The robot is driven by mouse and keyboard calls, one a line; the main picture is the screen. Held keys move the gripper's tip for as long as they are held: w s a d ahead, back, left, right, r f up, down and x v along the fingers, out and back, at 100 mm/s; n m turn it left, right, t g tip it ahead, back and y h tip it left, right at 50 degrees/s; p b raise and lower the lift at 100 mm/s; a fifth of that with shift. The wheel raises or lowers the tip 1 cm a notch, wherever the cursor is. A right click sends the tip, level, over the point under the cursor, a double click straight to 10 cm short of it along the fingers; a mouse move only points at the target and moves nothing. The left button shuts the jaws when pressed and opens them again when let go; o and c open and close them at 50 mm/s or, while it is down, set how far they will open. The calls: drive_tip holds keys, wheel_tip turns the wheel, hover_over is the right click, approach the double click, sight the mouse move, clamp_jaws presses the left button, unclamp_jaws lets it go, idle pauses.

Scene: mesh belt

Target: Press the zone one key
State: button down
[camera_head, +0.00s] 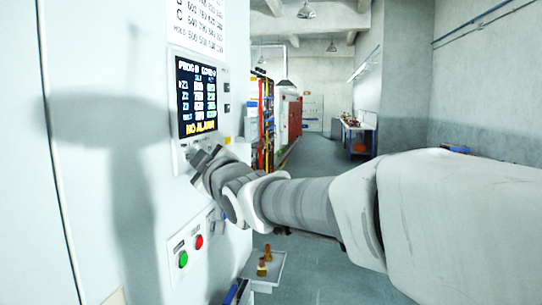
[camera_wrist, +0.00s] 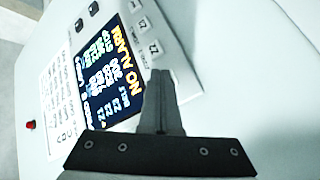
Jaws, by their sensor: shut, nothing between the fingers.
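The control panel's screen (camera_head: 196,97) shows a list of zones and "NO ALARM" in yellow; it shows turned sideways in the wrist view (camera_wrist: 108,68). A row of keys runs along the screen's lower edge. In the wrist view, one small key (camera_wrist: 154,47) with a label like Z2 and another (camera_wrist: 143,24) show just above my fingertips. The zone one key is not clearly visible; my fingers seem to cover that end of the row. My gripper (camera_head: 202,158) is shut and empty at the panel's lower left, also in the wrist view (camera_wrist: 160,74). I cannot tell whether it touches.
A green button (camera_head: 183,259) and a red button (camera_head: 199,241) sit lower on the cabinet. A small shelf (camera_head: 266,270) with brass-coloured parts juts out below my arm. A printed chart (camera_head: 198,25) hangs above the screen. The aisle behind, to the right, is open.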

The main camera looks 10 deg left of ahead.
drive_tip(key=shift+s+d, duration=0.1)
drive_tip(key=shift+d, duration=0.65)
drive_tip(key=d+p, duration=0.2)
drive_tip(key=d, duration=0.3)
drive_tip(key=shift+s+p, duration=0.2)
drive_tip(key=shift+p, duration=0.15)
